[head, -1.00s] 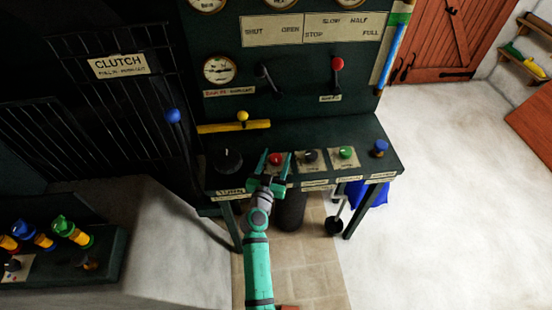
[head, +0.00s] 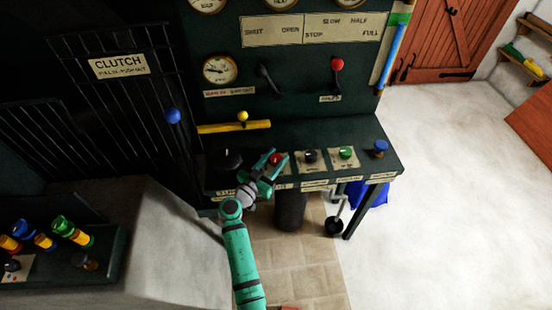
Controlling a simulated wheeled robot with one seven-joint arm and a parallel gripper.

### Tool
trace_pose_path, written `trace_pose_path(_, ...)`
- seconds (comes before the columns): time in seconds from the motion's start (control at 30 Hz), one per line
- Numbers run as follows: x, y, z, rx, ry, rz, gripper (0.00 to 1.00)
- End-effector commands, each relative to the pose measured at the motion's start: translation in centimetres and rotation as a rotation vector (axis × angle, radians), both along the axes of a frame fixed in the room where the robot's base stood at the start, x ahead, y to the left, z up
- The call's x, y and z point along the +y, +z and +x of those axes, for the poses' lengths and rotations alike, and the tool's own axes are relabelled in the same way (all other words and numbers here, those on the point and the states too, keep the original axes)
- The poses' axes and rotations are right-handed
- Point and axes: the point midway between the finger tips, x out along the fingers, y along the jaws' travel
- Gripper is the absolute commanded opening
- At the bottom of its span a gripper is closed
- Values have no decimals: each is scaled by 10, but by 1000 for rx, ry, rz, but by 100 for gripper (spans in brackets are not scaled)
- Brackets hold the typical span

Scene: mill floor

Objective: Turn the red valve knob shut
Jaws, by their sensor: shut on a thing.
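The red valve knob (head: 276,160) sits on a small pale plate on the dark green console's sloping top, near the middle of its front row. My gripper (head: 274,157) has its teal fingers on either side of the knob and is shut on it. The gripper comes in from the lower left, tilted toward the right. The fingers partly cover the knob, and its exact turn angle cannot be told.
A black knob (head: 310,157), a green knob (head: 346,153) and a blue knob (head: 380,147) stand to the right. A large black dial (head: 229,159) is close on the left. A yellow-knobbed slider (head: 242,117) lies behind. A blue-tipped clutch lever (head: 173,117) rises farther left.

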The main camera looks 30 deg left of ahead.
Motion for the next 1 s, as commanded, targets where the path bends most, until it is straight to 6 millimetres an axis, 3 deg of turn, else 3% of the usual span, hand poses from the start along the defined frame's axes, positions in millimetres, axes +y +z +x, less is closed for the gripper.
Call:
trace_pose_path(0.53, -1, -2, -1, 1, -69, -1, 14)
trace_pose_path(0.57, -1, -2, -1, 1, -69, -1, 44)
trace_pose_path(0.6, -1, -1, -1, 1, -69, -1, 54)
trace_pose_path(1.0, 1, -1, -6, 0, -67, 0, 55)
